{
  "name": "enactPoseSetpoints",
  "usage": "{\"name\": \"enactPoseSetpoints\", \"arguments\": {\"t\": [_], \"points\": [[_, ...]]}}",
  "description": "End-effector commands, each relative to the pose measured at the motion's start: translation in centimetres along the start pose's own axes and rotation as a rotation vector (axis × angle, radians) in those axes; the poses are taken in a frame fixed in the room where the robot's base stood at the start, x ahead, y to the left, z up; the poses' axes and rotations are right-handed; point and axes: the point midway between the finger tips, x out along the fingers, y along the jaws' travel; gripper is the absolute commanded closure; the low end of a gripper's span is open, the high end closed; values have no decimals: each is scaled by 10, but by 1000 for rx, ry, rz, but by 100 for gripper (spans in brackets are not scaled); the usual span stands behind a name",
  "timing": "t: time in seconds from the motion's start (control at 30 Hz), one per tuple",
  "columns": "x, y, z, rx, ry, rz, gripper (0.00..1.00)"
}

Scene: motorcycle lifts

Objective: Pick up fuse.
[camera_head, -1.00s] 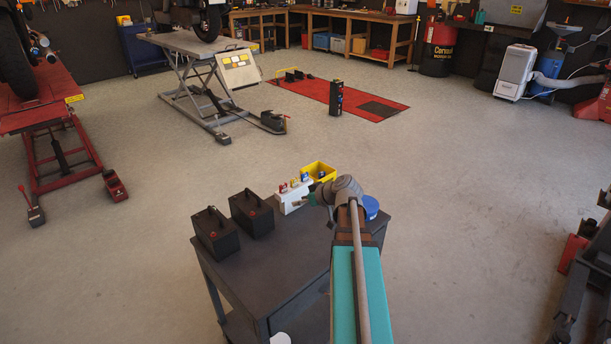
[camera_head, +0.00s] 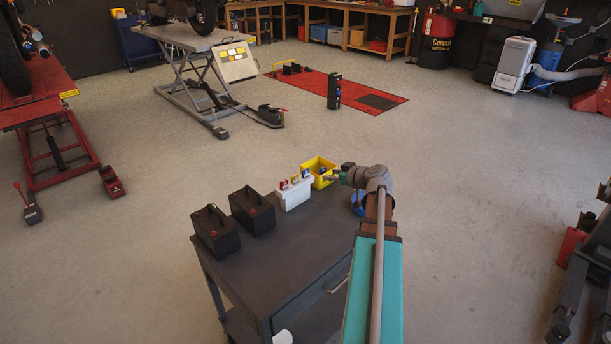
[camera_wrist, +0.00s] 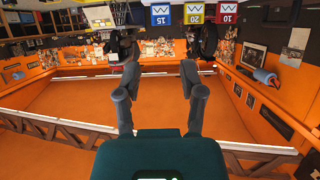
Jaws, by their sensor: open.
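Three fuses stand in a row on a white holder (camera_head: 294,198) on the dark cart: a red fuse (camera_head: 283,184), a yellow fuse (camera_head: 295,179) and a blue fuse (camera_head: 305,171). In the wrist view the blue fuse (camera_wrist: 161,15) is marked 15, the yellow fuse (camera_wrist: 194,13) 20 and the red fuse (camera_wrist: 227,12) 10, all at the top edge. My gripper (camera_wrist: 160,78) is open and empty, with a gap between its fingers. In the head view my gripper (camera_head: 334,177) is right of the fuses, apart from them, pointing left.
A yellow bin (camera_head: 316,166) stands behind my gripper, beside the holder. Two black batteries (camera_head: 215,232) (camera_head: 252,211) stand left on the cart (camera_head: 285,257). A blue round thing (camera_head: 357,204) is partly hidden by my arm. The cart's front top is clear.

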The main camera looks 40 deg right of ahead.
Motion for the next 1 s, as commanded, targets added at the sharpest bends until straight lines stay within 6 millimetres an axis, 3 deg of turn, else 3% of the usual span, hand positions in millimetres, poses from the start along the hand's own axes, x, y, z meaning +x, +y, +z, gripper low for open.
{"name": "enactPoseSetpoints", "arguments": {"t": [0.17, 0.6, 1.0], "points": [[15, 2, 2, 0, -1, -1, 49], [75, 2, 2, 0, 0, 0, 49], [83, 2, 1, 1, -1, 3, 49]]}}
